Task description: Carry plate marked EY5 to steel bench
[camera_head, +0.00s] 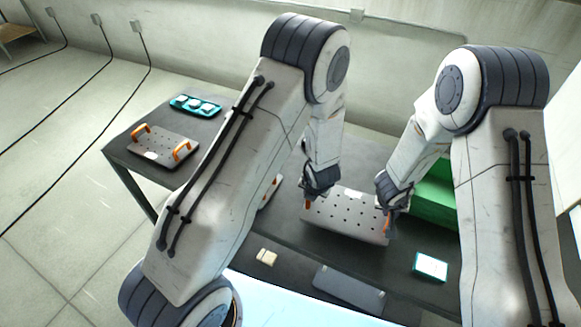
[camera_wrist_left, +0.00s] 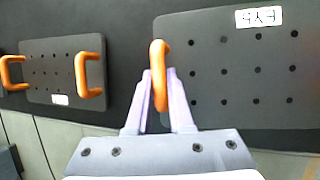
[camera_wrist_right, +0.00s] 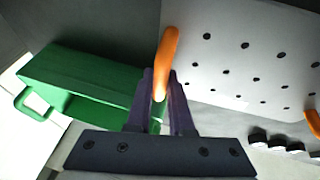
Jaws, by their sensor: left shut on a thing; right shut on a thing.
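A grey perforated plate (camera_head: 345,217) with an orange handle at each end is over the dark bench (camera_head: 290,232). A white label (camera_wrist_left: 258,17) on it shows upside down in the left wrist view; its marking is hard to read. My left gripper (camera_head: 309,198) is shut on the plate's left handle (camera_wrist_left: 160,75). My right gripper (camera_head: 389,212) is shut on its right handle (camera_wrist_right: 166,65). The plate looks about level; I cannot tell whether it touches the bench.
A second plate with two orange handles (camera_head: 155,147) lies at the bench's left part, near a teal tray (camera_head: 195,105). Another handled plate (camera_wrist_left: 45,70) is beside the held one. A green box (camera_head: 436,195) stands right. A teal-edged white block (camera_head: 430,266) and grey panel (camera_head: 348,289) lie nearer.

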